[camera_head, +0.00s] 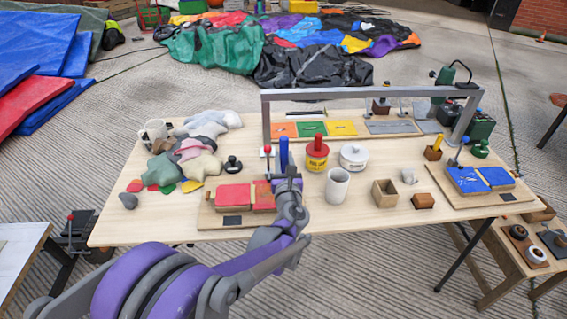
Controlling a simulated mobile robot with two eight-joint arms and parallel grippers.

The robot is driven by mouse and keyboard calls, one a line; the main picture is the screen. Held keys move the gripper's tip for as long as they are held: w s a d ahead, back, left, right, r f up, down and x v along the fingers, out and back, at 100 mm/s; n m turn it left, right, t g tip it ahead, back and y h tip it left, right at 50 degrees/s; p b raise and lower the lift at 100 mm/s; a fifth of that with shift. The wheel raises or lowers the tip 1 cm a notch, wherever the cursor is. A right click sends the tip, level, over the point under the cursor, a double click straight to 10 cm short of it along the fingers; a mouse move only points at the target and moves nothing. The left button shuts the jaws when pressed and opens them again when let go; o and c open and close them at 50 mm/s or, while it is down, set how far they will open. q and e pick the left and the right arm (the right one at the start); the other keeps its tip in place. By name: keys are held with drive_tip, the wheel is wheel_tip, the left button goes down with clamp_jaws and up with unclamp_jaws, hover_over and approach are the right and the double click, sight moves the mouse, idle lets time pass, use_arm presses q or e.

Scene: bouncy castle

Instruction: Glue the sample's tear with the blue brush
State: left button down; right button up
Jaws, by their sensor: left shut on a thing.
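My left gripper (287,178) is shut on the blue brush (284,152), whose blue handle stands upright above the fingers. The brush's lower end is hidden by the gripper and wrist. They are over the right part of a red sample (233,194), which lies in two pieces on a wooden board (207,217). A dark gap shows between the pieces; I cannot tell whether the brush touches the sample. A blue sample (467,180), also in two parts, lies on another board at the right. My right gripper is not in view.
A red pot with a yellow label (316,158), a white lidded pot (353,157) and a pale cup (337,186) stand right of my gripper. A grey frame (370,93) spans the table's back. Fabric scraps (203,167) lie left. The table's front left is clear.

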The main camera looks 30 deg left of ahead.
sight(285, 148)
use_arm(q)
drive_tip(key=shift+r+p, duration=1.55)
drive_tip(key=shift+r, duration=0.95)
